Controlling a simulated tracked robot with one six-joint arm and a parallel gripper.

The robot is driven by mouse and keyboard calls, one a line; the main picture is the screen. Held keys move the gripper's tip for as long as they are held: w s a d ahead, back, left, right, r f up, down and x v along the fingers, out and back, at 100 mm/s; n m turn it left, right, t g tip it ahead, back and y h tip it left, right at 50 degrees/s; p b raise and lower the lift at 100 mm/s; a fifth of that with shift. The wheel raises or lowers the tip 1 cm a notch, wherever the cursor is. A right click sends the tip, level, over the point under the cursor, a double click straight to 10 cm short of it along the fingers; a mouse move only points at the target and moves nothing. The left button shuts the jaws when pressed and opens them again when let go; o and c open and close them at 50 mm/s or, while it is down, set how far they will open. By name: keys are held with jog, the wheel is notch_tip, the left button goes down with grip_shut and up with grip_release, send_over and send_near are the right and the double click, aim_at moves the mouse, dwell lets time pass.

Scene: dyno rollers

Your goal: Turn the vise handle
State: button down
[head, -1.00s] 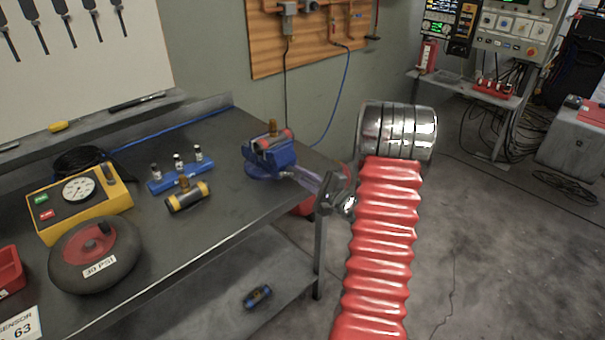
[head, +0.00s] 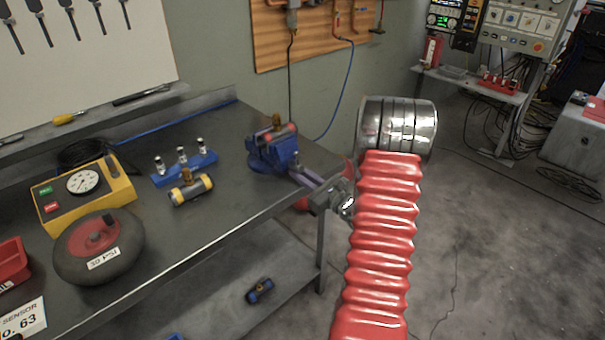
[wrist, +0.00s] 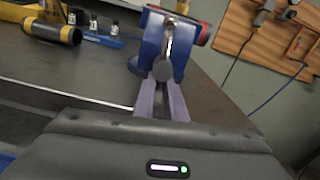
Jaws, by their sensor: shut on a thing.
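The blue vise (head: 270,155) stands at the right end of the dark workbench (head: 225,185). It holds a red cylinder with a brass fitting (head: 277,121) in its jaws. In the wrist view the vise (wrist: 150,45) is straight ahead. A thin silver bar, the vise handle (wrist: 169,36), stands nearly upright in front of it, above a grey round screw end (wrist: 165,72). My gripper (head: 296,172) reaches the vise's front from the right. Its two purple fingers (wrist: 163,84) are shut on the handle at the screw end; the exact contact is partly hidden.
Left of the vise are a black and yellow cylinder (head: 191,189), a blue rack with small bottles (head: 184,166), a yellow gauge box (head: 82,200) and a small tyre (head: 99,248). The floor at right is mostly open.

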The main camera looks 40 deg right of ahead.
jog(key=shift+a+m, duration=0.25)
jog(key=shift+m, duration=0.55)
jog(key=shift+a+m, duration=0.2)
jog(key=shift+m, duration=0.6)
jog(key=shift+r, duration=0.1)
jog(key=c, duration=1.7)
grip_release()
jog(key=shift+d, duration=0.1)
jog(key=shift+c, duration=0.2)
jog(key=shift+s, duration=0.15)
jog(key=s, duration=1.3)
jog(key=shift+s+d, duration=0.2)
jog(key=shift+s, duration=0.1)
